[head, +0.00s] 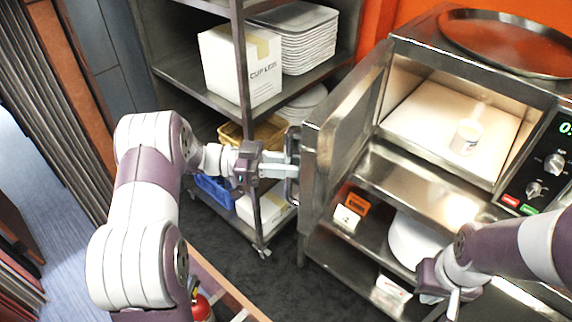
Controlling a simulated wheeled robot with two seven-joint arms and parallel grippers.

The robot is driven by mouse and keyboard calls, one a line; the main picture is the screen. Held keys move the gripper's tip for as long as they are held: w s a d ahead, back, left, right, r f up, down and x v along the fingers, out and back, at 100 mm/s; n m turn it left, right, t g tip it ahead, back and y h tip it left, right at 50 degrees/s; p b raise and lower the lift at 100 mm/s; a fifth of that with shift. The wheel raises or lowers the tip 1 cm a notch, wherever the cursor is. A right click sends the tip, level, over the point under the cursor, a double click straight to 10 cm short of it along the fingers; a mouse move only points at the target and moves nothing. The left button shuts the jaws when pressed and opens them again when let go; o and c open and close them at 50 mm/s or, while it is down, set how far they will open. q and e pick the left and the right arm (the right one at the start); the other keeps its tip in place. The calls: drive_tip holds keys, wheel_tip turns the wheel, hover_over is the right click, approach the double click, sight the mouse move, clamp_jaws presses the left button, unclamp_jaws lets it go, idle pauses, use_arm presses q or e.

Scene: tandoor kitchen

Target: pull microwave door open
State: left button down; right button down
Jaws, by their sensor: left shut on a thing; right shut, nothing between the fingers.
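The microwave (443,160) stands on a steel shelf unit at the right, and its door (345,125) is swung open toward the left, so the lit interior shows. My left gripper (289,165) is shut on the door handle (293,180) at the door's outer edge. My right gripper (452,300) is shut and empty, low at the right in front of the shelf below the microwave; its fingertips are partly hidden.
A metal rack (246,70) with a white box (240,65), stacked white trays (296,38) and a blue crate (214,188) stands behind my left gripper. A round tray (507,42) lies on the microwave. Dark floor (240,262) is open below the door.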

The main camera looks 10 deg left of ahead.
use_arm(q)
drive_tip(key=c, duration=1.1)
unclamp_jaws()
drive_tip(key=shift+w+r, duration=0.1)
drive_tip(key=shift+w+d, duration=0.1)
drive_tip(key=a, duration=0.4)
drive_tip(key=s+a+b, duration=0.1)
drive_tip(key=a, duration=0.3)
drive_tip(key=s+a+b, duration=0.1)
drive_tip(key=a, duration=0.3)
drive_tip(key=shift+a, duration=0.3)
